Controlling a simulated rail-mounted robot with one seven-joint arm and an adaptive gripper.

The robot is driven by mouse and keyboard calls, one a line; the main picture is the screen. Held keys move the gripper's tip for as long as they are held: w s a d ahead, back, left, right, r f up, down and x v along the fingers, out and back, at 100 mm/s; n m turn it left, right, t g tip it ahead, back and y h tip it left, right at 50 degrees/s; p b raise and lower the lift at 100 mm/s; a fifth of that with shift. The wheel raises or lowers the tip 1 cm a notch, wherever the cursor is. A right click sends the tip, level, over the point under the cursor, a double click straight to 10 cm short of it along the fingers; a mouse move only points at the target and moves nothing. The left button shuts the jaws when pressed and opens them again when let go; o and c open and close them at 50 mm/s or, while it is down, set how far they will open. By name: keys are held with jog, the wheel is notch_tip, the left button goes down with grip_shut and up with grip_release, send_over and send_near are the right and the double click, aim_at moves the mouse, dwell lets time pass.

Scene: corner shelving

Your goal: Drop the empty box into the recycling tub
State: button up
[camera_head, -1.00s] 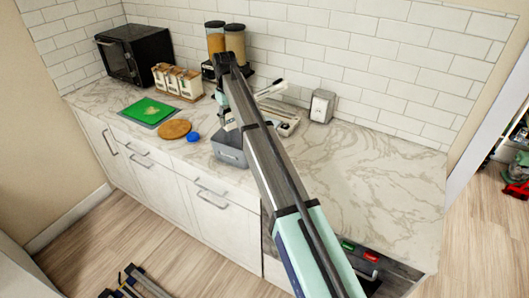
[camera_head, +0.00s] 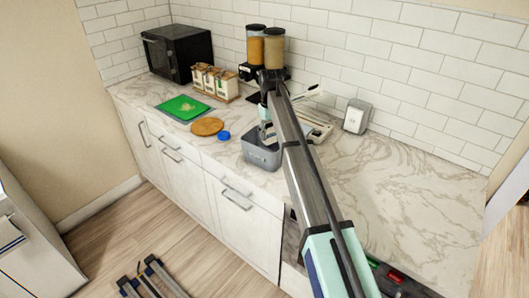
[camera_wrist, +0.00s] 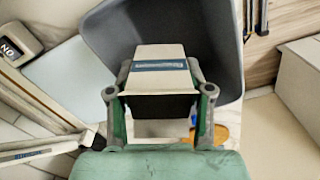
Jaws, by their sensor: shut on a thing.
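The recycling tub is a grey open-topped bin (camera_head: 262,158) on the counter near its front edge. In the wrist view its grey inside (camera_wrist: 215,35) lies behind and beyond the box. The box (camera_wrist: 158,60) is small and pale, with a blue printed stripe and a dark lower face. My gripper (camera_wrist: 158,92) is shut on the box, one finger on each side. In the head view my gripper (camera_head: 265,130) is just above the tub's opening; the box is too small to make out there.
A round wooden board (camera_head: 207,126), a blue lid (camera_head: 224,135) and a green mat (camera_head: 182,108) lie left of the tub. Twin dispensers (camera_head: 265,48), small cartons (camera_head: 214,82) and a black microwave (camera_head: 177,50) stand behind.

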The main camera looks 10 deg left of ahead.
jog(key=shift+f, duration=0.15)
jog(key=o, duration=0.9)
notch_tip(320, 180, up, 12)
jog(key=shift+r, duration=0.1)
dwell(0.4)
